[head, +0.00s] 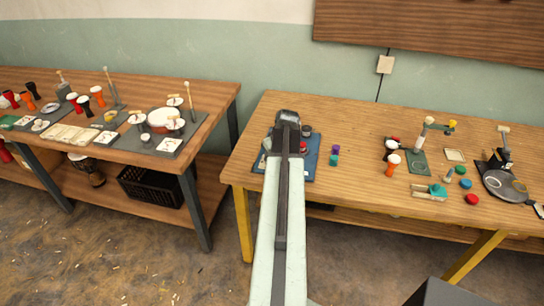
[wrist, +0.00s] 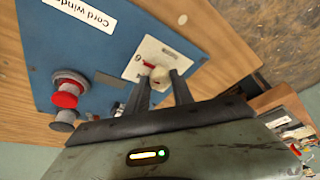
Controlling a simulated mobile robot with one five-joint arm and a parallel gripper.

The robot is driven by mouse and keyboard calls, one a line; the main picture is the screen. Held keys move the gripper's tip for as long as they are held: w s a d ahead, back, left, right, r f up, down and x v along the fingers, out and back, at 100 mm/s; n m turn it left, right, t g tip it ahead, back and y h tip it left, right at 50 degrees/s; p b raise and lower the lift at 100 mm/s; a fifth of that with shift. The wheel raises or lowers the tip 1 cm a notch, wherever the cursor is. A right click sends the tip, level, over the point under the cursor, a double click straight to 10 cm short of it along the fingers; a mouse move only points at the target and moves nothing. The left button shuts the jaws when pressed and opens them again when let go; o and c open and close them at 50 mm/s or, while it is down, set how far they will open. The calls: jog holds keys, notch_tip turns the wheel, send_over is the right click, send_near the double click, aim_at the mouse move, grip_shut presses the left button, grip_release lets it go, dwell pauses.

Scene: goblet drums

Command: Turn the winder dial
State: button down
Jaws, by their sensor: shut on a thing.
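The blue winder board (wrist: 95,50), marked "Cord wind…", fills much of the wrist view. A white plate (wrist: 150,52) on it carries the winder dial (wrist: 159,73), a cream knob with a red mark beside it. My gripper (wrist: 161,80) has one finger on each side of the knob and is shut on it. The lower part of the knob is hidden between the fingers. In the head view the blue board (head: 311,160) lies on the right-hand bench, with my gripper (head: 287,122) over it. My arm hides the dial there.
A red button (wrist: 66,96) stands on the same board. Purple and teal pots (head: 335,154) sit just right of the board. Goblet drums (head: 392,165) and a dark round tray (head: 505,186) stand further right.

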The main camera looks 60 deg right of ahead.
dwell(0.3)
jog(key=c, duration=1.1)
grip_release()
jog(key=p+v, duration=0.7)
jog(key=v, duration=0.1)
jog(key=shift+w, duration=0.15)
